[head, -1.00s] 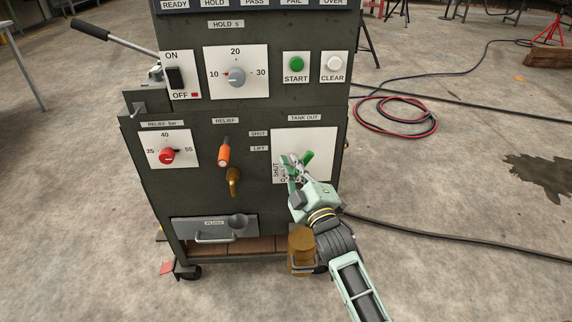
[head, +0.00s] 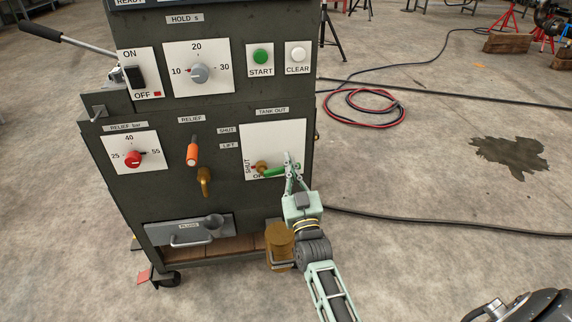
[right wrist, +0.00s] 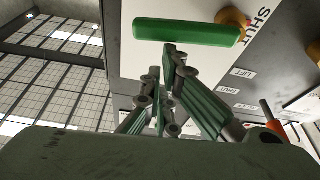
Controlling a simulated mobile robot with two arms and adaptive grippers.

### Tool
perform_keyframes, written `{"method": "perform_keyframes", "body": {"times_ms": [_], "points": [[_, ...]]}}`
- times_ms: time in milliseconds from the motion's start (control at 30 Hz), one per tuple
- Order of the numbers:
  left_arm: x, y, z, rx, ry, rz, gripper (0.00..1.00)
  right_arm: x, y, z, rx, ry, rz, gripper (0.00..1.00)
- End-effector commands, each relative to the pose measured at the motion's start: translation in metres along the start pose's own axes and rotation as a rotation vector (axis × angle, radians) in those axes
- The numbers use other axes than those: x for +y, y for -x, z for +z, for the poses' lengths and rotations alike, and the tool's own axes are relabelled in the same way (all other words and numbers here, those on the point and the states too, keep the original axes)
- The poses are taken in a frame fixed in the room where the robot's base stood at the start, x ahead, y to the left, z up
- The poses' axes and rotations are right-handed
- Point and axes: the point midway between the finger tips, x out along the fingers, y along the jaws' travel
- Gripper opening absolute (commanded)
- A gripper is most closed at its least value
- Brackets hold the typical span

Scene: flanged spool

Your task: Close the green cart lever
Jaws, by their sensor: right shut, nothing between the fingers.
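The green lever (head: 275,171) sits on the white TANK OUT plate (head: 275,134) of the dark cart. It points right from its brass pivot (head: 261,167), close to level, with SHUT printed left of the pivot. My right gripper (head: 288,157) is at the lever's right part and hides some of it. In the right wrist view the lever (right wrist: 187,32) lies across the shut, empty fingertips (right wrist: 170,49), which are very close to its long side. I cannot tell whether they touch. My left gripper is not in view.
An orange-handled relief valve (head: 192,152) and a brass spout (head: 204,180) are left of the lever. A brass cylinder (head: 280,243) stands low beside my right arm. START (head: 260,57) and CLEAR (head: 297,54) buttons are above. Hoses (head: 365,107) lie on the open floor to the right.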

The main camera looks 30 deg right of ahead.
Motion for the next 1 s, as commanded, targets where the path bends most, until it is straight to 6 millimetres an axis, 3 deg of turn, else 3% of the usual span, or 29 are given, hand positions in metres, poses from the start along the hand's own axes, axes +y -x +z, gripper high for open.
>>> {"method": "perform_keyframes", "body": {"times_ms": [333,1000], "points": [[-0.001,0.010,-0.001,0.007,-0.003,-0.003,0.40,0.004,0.003,0.010,-0.001,-0.114,0.039,0.00],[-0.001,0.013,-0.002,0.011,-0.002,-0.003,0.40,0.005,0.002,0.009,0.000,-0.127,0.044,0.00]]}}
